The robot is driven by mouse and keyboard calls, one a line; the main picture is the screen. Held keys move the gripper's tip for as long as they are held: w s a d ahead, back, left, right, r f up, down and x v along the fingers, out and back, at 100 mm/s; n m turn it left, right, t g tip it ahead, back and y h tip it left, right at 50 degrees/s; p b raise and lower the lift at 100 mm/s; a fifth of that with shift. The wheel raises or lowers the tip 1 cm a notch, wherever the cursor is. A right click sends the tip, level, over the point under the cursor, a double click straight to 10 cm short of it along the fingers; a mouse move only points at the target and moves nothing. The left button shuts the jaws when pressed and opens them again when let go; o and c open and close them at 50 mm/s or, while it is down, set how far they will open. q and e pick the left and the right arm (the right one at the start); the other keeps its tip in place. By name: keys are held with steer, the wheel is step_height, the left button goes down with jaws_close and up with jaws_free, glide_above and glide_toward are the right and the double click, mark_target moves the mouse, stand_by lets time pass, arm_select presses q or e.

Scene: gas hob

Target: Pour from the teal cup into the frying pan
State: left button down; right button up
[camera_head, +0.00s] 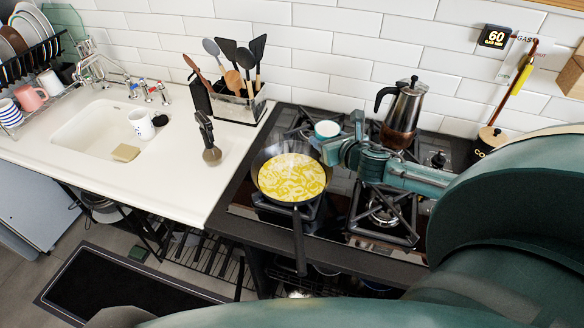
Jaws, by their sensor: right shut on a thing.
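The teal cup (327,130) is at the back right edge of the frying pan, its pale inside facing up towards the camera; I cannot tell whether it is tilted or what is in it. My right gripper (334,145), its arm coming in from the right, is shut on the cup and hides part of its side. The dark frying pan (299,216) sits on the front left burner, its handle pointing towards the front edge. A yellow, marbled, egg-like layer (291,178) covers its bottom. My left gripper is out of view.
A moka pot (405,108) stands on the back right of the hob, behind my right arm. The front right burner (383,210) is empty.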

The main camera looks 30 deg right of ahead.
mark_target(322, 123)
steer(key=shift+r, duration=0.1)
steer(key=shift+r, duration=1.9)
